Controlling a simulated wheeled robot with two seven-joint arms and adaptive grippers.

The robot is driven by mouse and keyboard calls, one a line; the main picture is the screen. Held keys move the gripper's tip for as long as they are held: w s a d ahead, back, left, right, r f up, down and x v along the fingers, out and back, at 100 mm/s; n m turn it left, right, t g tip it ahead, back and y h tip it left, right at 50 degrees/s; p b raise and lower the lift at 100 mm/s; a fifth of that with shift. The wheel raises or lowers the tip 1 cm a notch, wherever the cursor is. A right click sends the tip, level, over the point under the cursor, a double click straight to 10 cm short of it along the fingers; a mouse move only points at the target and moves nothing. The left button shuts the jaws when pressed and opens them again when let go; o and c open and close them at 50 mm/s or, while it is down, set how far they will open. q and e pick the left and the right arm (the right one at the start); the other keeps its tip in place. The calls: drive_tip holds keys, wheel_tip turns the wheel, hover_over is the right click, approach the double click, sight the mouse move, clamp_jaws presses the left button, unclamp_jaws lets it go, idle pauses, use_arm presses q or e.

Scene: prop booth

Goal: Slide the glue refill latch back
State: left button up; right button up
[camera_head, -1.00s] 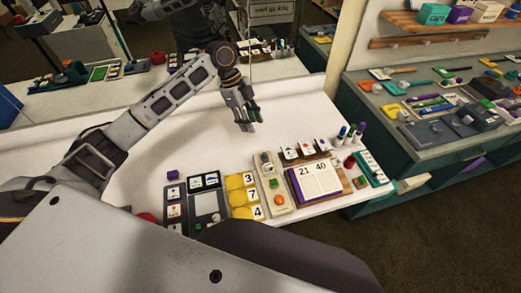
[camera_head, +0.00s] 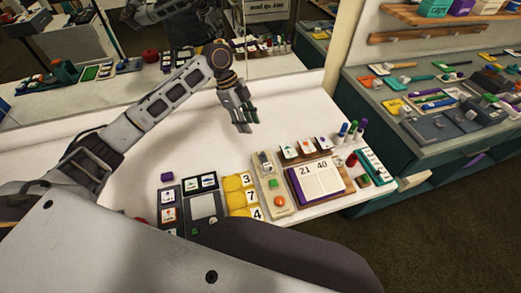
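A beige panel (camera_head: 270,195) stands on the white counter. It carries a small grey slider-like part (camera_head: 265,163) at its far end, a green block (camera_head: 273,183) and an orange round button (camera_head: 280,201). I cannot tell for certain that the grey part is the glue refill latch. My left gripper (camera_head: 244,122) hangs over the bare counter beyond the panel, apart from it. Its fingers look spread, with nothing between them. My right gripper is out of view.
Yellow number pieces (camera_head: 237,199) and dark trays (camera_head: 205,206) lie left of the panel. A board with an open book (camera_head: 317,180) lies right of it, with pens (camera_head: 350,131) behind. A mirror (camera_head: 285,50) lines the back. The counter's middle is clear.

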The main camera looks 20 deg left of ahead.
use_arm(q)
approach(262, 153)
drive_tip(key=f, duration=0.2)
drive_tip(key=x, duration=0.5)
drive_tip(key=shift+d, duration=0.4)
drive_tip(key=shift+d+f, duration=0.25)
drive_tip(key=shift+f, duration=0.4)
drive_tip(key=shift+c, duration=0.5)
clamp_jaws()
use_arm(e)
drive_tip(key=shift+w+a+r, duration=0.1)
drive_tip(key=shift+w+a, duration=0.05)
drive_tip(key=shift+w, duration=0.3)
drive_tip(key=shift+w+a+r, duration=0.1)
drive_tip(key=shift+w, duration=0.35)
